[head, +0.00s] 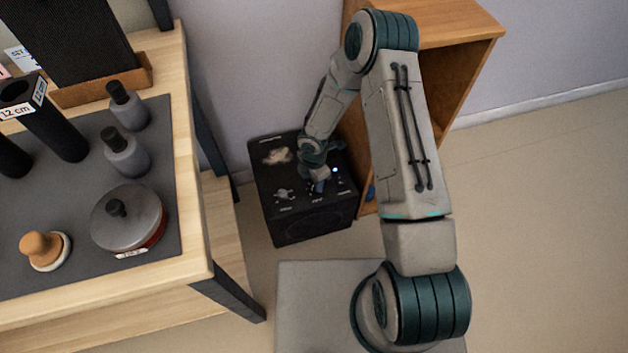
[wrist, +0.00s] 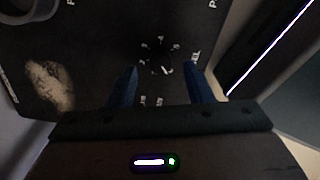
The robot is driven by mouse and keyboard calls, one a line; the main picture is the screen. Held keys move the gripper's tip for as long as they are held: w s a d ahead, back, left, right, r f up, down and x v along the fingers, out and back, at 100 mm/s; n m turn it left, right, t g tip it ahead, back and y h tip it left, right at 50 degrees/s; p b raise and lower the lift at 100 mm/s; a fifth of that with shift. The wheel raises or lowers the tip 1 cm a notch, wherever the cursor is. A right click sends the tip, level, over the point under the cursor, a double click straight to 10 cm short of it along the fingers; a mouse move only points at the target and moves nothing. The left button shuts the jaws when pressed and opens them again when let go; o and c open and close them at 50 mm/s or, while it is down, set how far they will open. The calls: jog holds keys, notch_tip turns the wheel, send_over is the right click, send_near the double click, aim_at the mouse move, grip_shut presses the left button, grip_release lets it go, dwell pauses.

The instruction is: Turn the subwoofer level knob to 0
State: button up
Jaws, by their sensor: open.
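The black box-shaped subwoofer (head: 290,222) stands on the floor, with a control panel on top. My gripper (head: 318,186) is over the panel, pointing down. In the wrist view my gripper (wrist: 162,67) is open, with its two blue fingers apart. A small dark knob (wrist: 158,64) shows between the fingertips, ringed by small white marks. A short white line on it points to the lower right in that view. The marks are too small to read surely. I cannot tell whether the fingers touch the knob. In the head view the arm hides part of the panel.
A pale irregular patch (wrist: 50,86) lies on the panel top. A wooden cabinet (head: 455,60) stands close on the right of the subwoofer. A wooden table (head: 190,150) with bottles and a lidded pot (head: 128,218) is on the left. The floor on the right is clear.

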notch_tip(320, 180, up, 12)
jog(key=p, duration=0.3)
jog(key=shift+f, duration=0.25)
notch_tip(320, 180, up, 17)
jog(key=m+t+h+p, duration=0.1)
jog(key=m+h+p, duration=0.1)
jog(key=m+p, duration=0.35)
send_over(314, 185)
jog(key=d, duration=0.6)
jog(key=s+d+r+m+p, duration=0.2)
jog(key=d+r+m+p, duration=0.1)
jog(key=r, duration=0.5)
jog(key=s+d+r+m+p, duration=0.2)
jog(key=r+m, duration=0.2)
jog(key=r, duration=0.4)
jog(key=s+d+r+m+t+y+p, duration=0.1)
jog(key=s+r+m+p, duration=0.3)
jog(key=r, duration=0.6)
jog(key=s+d+r+m+y+p, duration=0.1)
jog(key=s+d+r+m+p, duration=0.1)
jog(key=s+r+m+p, duration=0.3)
jog(key=s+r+m, duration=0.3)
jog(key=s+r, duration=0.3)
jog(key=shift+r+t+p, duration=0.15)
jog(key=shift+t+p, duration=0.15)
jog(key=shift+t, duration=0.1)
